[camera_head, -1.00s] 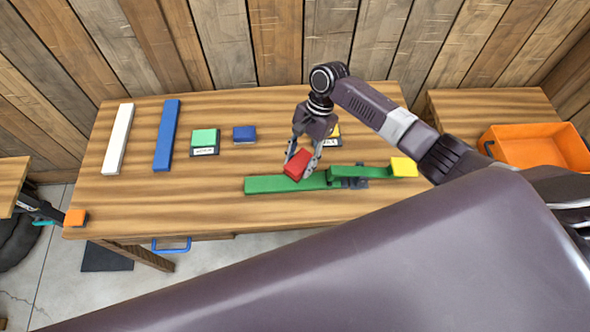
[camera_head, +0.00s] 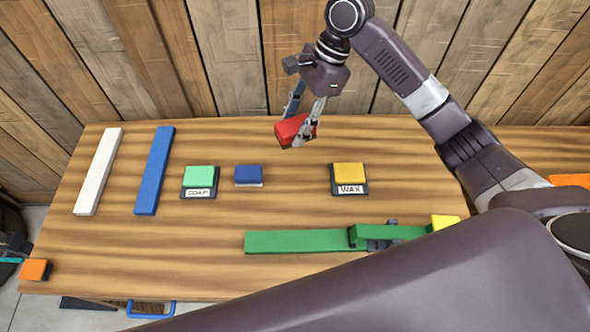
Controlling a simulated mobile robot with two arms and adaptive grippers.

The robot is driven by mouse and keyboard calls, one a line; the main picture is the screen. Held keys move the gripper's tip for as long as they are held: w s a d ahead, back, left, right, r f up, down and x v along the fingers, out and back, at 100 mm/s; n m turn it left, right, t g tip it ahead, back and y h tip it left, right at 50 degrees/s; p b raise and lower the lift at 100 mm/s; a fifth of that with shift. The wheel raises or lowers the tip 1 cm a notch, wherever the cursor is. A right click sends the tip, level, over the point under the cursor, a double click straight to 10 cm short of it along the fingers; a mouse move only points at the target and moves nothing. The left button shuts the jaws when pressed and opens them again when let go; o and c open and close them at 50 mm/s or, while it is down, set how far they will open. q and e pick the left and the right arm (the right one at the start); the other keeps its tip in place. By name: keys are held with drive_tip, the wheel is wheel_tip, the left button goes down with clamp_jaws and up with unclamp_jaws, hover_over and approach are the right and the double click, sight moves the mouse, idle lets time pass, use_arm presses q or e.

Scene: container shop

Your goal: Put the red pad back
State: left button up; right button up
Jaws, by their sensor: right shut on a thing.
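The red pad (camera_head: 292,130) is in the jaws of my right gripper (camera_head: 303,124), tilted, and appears raised above the back of the wooden table. In the picture it sits above and between a small blue block (camera_head: 248,175) and a yellow pad (camera_head: 349,174) on a dark base labelled WAX. A mint-green pad (camera_head: 199,176) rests on a dark base labelled SOAP to the left. Part of the red pad is hidden behind the fingers. I do not see my left gripper.
A white bar (camera_head: 98,172) and a blue bar (camera_head: 154,171) lie at the left. Green bars (camera_head: 300,241) with a yellow block (camera_head: 445,222) lie in front. An orange block (camera_head: 35,269) is at the front left corner. Bare table (camera_head: 292,190) lies between the blue block and WAX.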

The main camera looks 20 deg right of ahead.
wheel_tip(320, 180, down, 14)
drive_tip(key=shift+s+f+p, duration=0.1)
drive_tip(key=shift+p, duration=0.55)
wheel_tip(320, 180, down, 3)
drive_tip(key=shift+f, duration=0.2)
use_arm(q)
drive_tip(key=shift+s+a+r, duration=0.15)
drive_tip(key=shift+s+r, duration=0.3)
drive_tip(key=shift+r, duration=0.4)
use_arm(e)
drive_tip(key=shift+f, duration=0.45)
drive_tip(key=o, duration=0.5)
drive_tip(key=shift+f, duration=0.15)
drive_tip(key=o, duration=0.5)
use_arm(q)
drive_tip(key=shift+w+f+b, duration=0.15)
drive_tip(key=shift+f+b, duration=0.3)
drive_tip(key=shift+f, duration=0.15)
use_arm(e)
drive_tip(key=v, duration=1.2)
